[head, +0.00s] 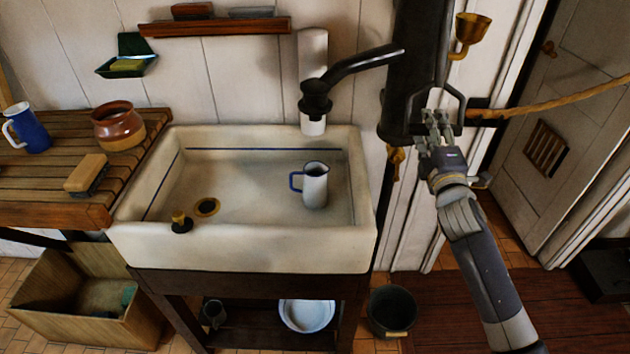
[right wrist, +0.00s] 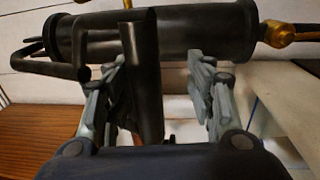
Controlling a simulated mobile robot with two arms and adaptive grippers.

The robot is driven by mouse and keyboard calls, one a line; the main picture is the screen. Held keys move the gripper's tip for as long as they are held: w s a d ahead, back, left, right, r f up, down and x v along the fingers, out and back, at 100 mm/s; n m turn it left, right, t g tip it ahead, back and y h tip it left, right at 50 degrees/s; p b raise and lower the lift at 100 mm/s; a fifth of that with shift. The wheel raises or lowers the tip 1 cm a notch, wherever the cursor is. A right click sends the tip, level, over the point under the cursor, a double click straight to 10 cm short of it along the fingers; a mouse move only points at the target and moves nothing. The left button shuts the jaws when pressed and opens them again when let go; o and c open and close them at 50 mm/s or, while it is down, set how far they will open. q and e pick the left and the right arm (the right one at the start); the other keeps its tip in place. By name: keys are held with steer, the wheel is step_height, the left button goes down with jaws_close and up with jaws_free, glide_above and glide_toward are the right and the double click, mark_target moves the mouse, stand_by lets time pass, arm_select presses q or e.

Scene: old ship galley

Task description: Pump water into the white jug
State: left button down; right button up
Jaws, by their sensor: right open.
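The white jug (head: 316,187) with a blue handle and rim stands upright in the sink, right of its middle. The black pump (head: 408,80) stands at the sink's right end. A black curved arm (head: 360,62) runs above the sink to a dark fitting at the wall. My right gripper (head: 437,122) is open at the black bars on the pump's lower right. In the right wrist view, a dark bar (right wrist: 148,75) lies between the open fingers, nearer the left one, before the dark cylinder. I cannot tell whether they touch. My left gripper is not in view.
A slatted counter (head: 45,170) at left holds a blue mug, brown pot and brush. A rope (head: 550,102) stretches right. A bucket (head: 392,311) stands on the floor.

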steer(key=s+p, duration=0.1)
steer(key=s, duration=0.8)
steer(key=shift+s+d+f, duration=0.15)
steer(key=shift+s+f, duration=0.25)
steer(key=shift+f, duration=0.05)
steer(key=s+d+f+m+g, duration=0.1)
steer(key=s+f+m+g, duration=0.15)
steer(key=f, duration=1.45)
steer(key=s+d+f+m+g, duration=0.1)
steer(key=s+f+m+g, duration=0.2)
steer(key=f, duration=1.3)
steer(key=s+f+m+g+b, duration=0.1)
steer(key=s+f+m+g, duration=0.15)
steer(key=s+f, duration=0.6)
steer(key=s+f+m+g+b, duration=0.1)
steer(key=s+f+m+g, duration=0.3)
steer(key=f, duration=0.8)
steer(key=s+f+m+g, duration=0.1)
steer(key=s+f, duration=0.4)
steer(key=s, duration=0.6)
steer(key=s+a+f+m+g, duration=0.1)
steer(key=s+f+g, duration=0.2)
steer(key=s+f, duration=0.3)
steer(key=s+a+f+m+g+b, duration=0.1)
steer(key=s+f, duration=0.5)
steer(key=s, duration=1.1)
steer(key=shift+m+g, duration=0.4)
steer(key=shift+g, duration=0.2)
